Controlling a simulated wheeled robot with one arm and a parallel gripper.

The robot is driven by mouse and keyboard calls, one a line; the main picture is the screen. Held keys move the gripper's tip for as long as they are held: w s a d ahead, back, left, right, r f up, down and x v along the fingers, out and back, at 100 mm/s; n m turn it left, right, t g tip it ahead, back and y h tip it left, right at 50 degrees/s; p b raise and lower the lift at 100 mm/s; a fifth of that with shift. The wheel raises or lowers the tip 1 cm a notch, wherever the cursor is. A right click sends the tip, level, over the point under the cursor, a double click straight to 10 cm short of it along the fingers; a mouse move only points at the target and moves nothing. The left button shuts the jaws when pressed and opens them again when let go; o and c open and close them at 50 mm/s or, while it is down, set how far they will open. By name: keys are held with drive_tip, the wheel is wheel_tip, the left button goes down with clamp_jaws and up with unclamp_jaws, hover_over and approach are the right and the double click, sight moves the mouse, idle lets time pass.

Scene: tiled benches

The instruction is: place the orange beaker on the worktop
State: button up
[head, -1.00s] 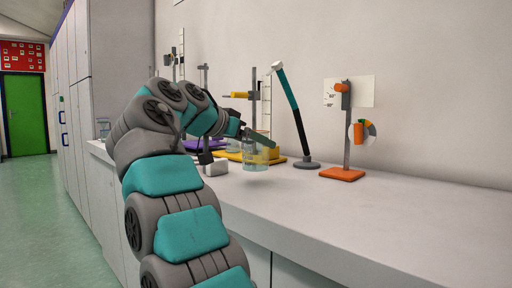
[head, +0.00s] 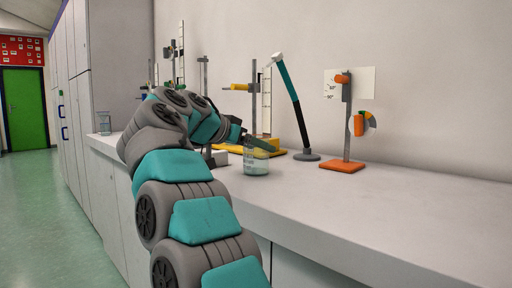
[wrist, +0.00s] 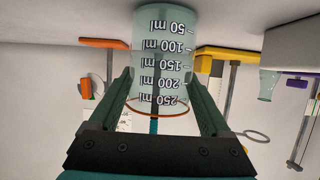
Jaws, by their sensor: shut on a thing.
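The beaker (head: 257,161) is clear glass with a thin orange rim and white volume marks. It stands upright over the worktop (head: 390,215), near its front edge in the head view. In the wrist view the beaker (wrist: 160,45) appears upside down, its orange rim nearest me. My gripper (wrist: 160,80) is shut on it, with one dark finger on each side. In the head view my gripper (head: 248,139) is at the beaker's upper part. The beaker's base is at or very close to the worktop; I cannot tell whether it touches.
Behind the beaker is a yellow-based stand (head: 270,152). A dark-based lamp-like stand (head: 291,100) and an orange-based stand (head: 342,166) stand to the right. Another glass beaker (head: 104,123) is at the far left. The worktop's right part is clear.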

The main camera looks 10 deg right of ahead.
drive_tip(key=shift+f, duration=0.2)
drive_tip(key=o, duration=1.3)
drive_tip(key=shift+r, duration=0.15)
drive_tip(key=shift+s+a+r, duration=0.1)
drive_tip(key=shift+r, duration=0.05)
drive_tip(key=shift+p+v, duration=0.8)
drive_tip(key=shift+v, duration=5.05)
